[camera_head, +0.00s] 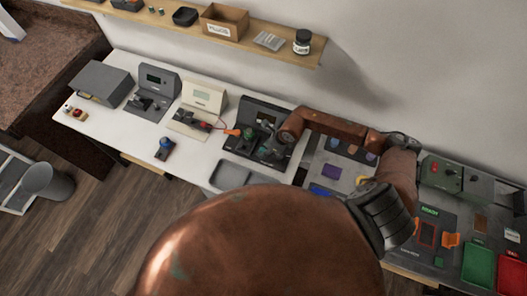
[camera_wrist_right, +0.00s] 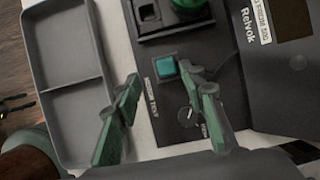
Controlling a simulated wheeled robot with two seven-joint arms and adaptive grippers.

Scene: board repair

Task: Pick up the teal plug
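A small teal block, which looks like the teal plug (camera_wrist_right: 165,67), sits in a square spot on a black device (camera_wrist_right: 225,75) in the right wrist view. My right gripper (camera_wrist_right: 160,78) has its two green fingers spread, one on each side of the block and close to it. The right fingertip appears nearest; I cannot tell whether it touches. In the head view the right gripper (camera_head: 268,151) hangs over the black device on the white bench, and the block is too small to make out.
A grey two-part tray (camera_wrist_right: 70,82) lies left of the device. A dark knob (camera_wrist_right: 186,114) and a green round part (camera_wrist_right: 188,4) are close to the block. Other devices (camera_head: 150,92) stand along the bench; a shelf (camera_head: 160,22) runs above.

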